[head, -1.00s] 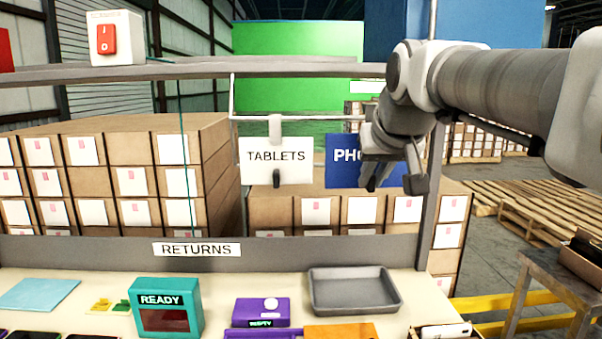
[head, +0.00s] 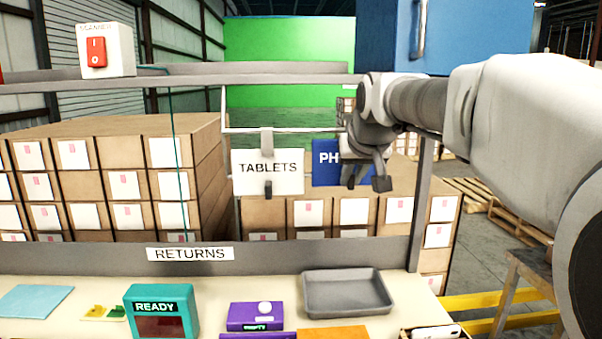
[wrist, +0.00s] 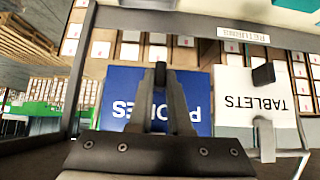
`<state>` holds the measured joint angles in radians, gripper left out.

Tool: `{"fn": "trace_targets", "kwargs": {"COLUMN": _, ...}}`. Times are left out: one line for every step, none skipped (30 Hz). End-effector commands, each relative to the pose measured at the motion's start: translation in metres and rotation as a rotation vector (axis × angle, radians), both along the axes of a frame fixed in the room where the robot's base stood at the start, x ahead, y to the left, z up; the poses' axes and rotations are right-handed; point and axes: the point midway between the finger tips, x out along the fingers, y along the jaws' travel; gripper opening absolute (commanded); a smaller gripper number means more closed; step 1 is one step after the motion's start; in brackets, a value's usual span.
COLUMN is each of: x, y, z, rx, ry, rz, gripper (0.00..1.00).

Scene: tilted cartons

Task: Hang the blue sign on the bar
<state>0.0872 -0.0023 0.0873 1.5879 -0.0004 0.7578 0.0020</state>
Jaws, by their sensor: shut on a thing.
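The blue sign (head: 325,163) with white lettering is in front of the shelf frame, right of the white TABLETS sign (head: 285,187). My gripper (head: 362,180) is at its right part and covers some of the lettering in the head view. In the wrist view the blue sign (wrist: 121,84) shows upside down, reading partly "PHONES", with the gripper fingers (wrist: 160,85) over its middle. The gripper is shut on the blue sign. The thin white bar (head: 245,129) runs across the frame; the TABLETS sign hangs from it by a hook. Whether the blue sign touches the bar is hidden.
A grey post (head: 421,200) stands just right of my gripper. Below are a grey tray (head: 345,308), a teal READY box (head: 143,292) and a purple device (head: 244,316) on the bench. Stacked cartons (head: 120,140) stand behind the frame. A red-switch box (head: 106,50) sits on the top rail.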

Motion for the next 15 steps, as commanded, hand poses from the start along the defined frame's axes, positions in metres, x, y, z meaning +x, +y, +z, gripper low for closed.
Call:
{"fn": "trace_targets", "kwargs": {"x": 0.005, "y": 0.000, "z": 0.002, "rx": 0.000, "ry": 0.000, "rz": 0.000, "gripper": 0.00}}
{"fn": "trace_targets", "kwargs": {"x": 0.007, "y": 0.000, "z": 0.003, "rx": 0.000, "ry": -0.001, "rz": 0.000, "gripper": 0.00}}
{"fn": "trace_targets", "kwargs": {"x": 0.010, "y": 0.000, "z": 0.003, "rx": 0.000, "ry": -0.001, "rz": 0.000, "gripper": 0.00}}
{"fn": "trace_targets", "kwargs": {"x": 0.013, "y": 0.000, "z": 0.002, "rx": 0.000, "ry": -0.001, "rz": 0.000, "gripper": 0.00}}
{"fn": "trace_targets", "kwargs": {"x": 0.015, "y": 0.000, "z": 0.002, "rx": 0.000, "ry": 0.000, "rz": 0.000, "gripper": 0.00}}
{"fn": "trace_targets", "kwargs": {"x": 0.018, "y": 0.000, "z": 0.002, "rx": 0.000, "ry": 0.000, "rz": 0.000, "gripper": 0.00}}
{"fn": "trace_targets", "kwargs": {"x": 0.020, "y": 0.000, "z": 0.002, "rx": 0.000, "ry": 0.000, "rz": 0.000, "gripper": 0.00}}
{"fn": "trace_targets", "kwargs": {"x": 0.019, "y": 0.000, "z": -0.005, "rx": 0.000, "ry": -0.001, "rz": 0.000, "gripper": 0.00}}
{"fn": "trace_targets", "kwargs": {"x": 0.019, "y": 0.000, "z": -0.009, "rx": 0.000, "ry": -0.002, "rz": 0.000, "gripper": 0.00}}
{"fn": "trace_targets", "kwargs": {"x": 0.019, "y": 0.000, "z": -0.010, "rx": 0.000, "ry": -0.002, "rz": 0.000, "gripper": 0.00}}
{"fn": "trace_targets", "kwargs": {"x": 0.018, "y": 0.000, "z": -0.012, "rx": 0.000, "ry": -0.002, "rz": 0.000, "gripper": 0.00}}
{"fn": "trace_targets", "kwargs": {"x": 0.018, "y": 0.000, "z": -0.013, "rx": 0.000, "ry": -0.002, "rz": 0.000, "gripper": 0.00}}
{"fn": "trace_targets", "kwargs": {"x": 0.018, "y": 0.000, "z": -0.014, "rx": 0.000, "ry": -0.002, "rz": 0.000, "gripper": 0.00}}
{"fn": "trace_targets", "kwargs": {"x": 0.018, "y": 0.000, "z": -0.015, "rx": 0.000, "ry": -0.002, "rz": 0.000, "gripper": 0.00}}
{"fn": "trace_targets", "kwargs": {"x": 0.019, "y": 0.000, "z": -0.016, "rx": 0.000, "ry": -0.002, "rz": 0.000, "gripper": 0.00}}
